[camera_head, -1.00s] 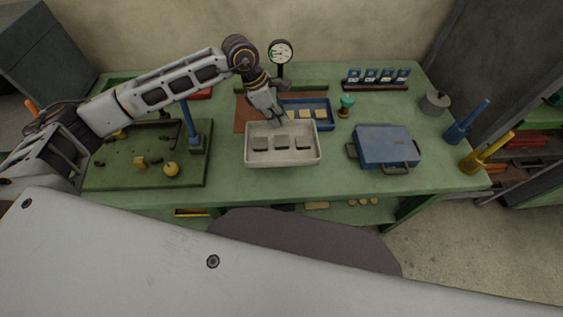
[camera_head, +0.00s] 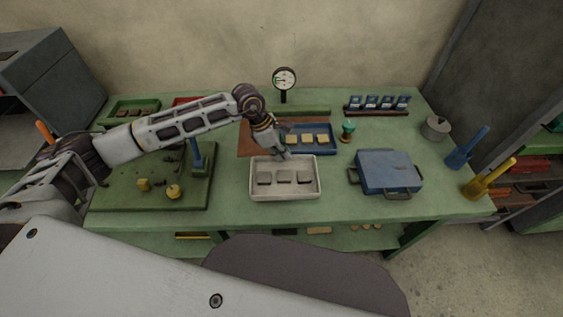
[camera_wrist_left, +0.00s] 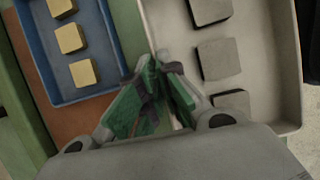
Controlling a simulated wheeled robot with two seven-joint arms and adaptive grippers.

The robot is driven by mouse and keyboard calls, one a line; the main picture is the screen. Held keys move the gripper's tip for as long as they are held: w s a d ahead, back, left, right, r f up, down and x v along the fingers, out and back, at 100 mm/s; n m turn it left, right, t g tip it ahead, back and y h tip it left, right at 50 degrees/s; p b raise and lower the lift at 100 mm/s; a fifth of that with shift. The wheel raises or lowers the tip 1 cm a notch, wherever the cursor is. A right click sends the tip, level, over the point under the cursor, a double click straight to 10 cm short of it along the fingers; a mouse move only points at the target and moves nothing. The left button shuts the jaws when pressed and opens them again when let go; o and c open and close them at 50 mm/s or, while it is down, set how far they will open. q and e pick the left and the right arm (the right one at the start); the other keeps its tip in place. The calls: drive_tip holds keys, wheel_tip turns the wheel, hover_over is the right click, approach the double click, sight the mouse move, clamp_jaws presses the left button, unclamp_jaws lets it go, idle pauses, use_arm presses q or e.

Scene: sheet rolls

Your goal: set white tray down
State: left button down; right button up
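The white tray (camera_head: 285,195) is near the front middle of the green table and looks level. It holds three grey square pieces in a row. My left gripper (camera_head: 283,153) is at its back rim. In the left wrist view the green-padded fingers (camera_wrist_left: 158,70) are closed together at the rim of the tray (camera_wrist_left: 270,55), one on each side. The rim between the fingertips is mostly hidden. The tray is at or just above the tabletop; I cannot tell whether it touches. My right gripper is out of view.
A blue tray (camera_head: 329,150) with yellowish pieces lies just behind, on a brown mat (camera_head: 252,146). A blue case (camera_head: 388,170) stands to the right. Bare table lies between tray and case.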

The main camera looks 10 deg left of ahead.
use_arm(q)
wheel_tip(320, 180, down, 4)
drive_tip(key=shift+f, duration=0.4)
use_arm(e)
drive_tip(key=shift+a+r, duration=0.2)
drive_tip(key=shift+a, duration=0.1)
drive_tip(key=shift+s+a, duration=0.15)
use_arm(q)
drive_tip(key=shift+f, duration=0.1)
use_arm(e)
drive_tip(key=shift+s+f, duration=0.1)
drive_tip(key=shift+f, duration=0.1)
